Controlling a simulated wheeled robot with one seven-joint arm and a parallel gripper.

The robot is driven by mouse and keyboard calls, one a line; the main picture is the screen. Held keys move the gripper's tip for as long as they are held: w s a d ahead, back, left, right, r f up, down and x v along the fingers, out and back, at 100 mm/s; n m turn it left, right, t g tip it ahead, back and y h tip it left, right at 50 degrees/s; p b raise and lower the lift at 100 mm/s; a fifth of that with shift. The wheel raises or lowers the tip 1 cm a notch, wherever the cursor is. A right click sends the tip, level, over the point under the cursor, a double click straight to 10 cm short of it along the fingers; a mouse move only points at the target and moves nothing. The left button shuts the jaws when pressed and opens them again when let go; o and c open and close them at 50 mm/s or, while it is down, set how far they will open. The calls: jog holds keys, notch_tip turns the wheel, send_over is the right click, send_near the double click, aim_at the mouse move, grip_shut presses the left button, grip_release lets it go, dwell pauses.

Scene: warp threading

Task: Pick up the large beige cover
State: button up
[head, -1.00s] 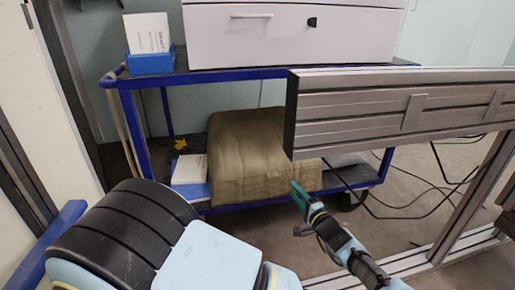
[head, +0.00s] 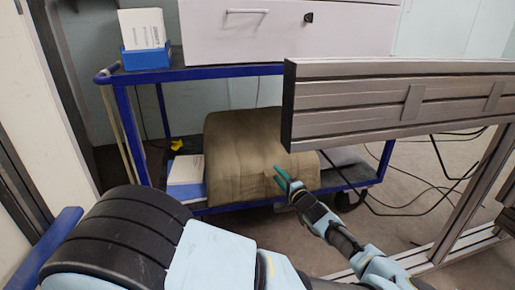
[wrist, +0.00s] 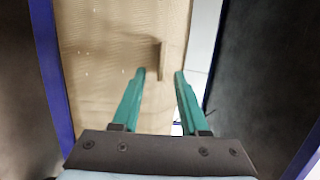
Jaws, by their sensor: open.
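The large beige cover (head: 235,150) sits on the lower shelf of the blue cart, left of the centre in the head view. In the wrist view the cover (wrist: 105,60) fills the upper middle, with a small raised tab or fold (wrist: 157,62) on its face. My gripper (head: 279,178) is at the cover's front right side in the head view. In the wrist view my gripper (wrist: 161,72) has its two green fingers apart, with nothing held between them. The fingertips point at the area by the tab. I cannot tell whether they touch it.
The blue cart (head: 250,70) carries a white drawer unit (head: 290,28) and a blue-and-white box (head: 143,40) on top. A similar box (head: 186,172) stands left of the cover. A grey metal beam (head: 390,105) overhangs on the right. Black cables (head: 440,190) hang below it.

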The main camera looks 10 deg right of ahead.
jog(key=shift+c, duration=0.3)
grip_shut()
dwell(1.0)
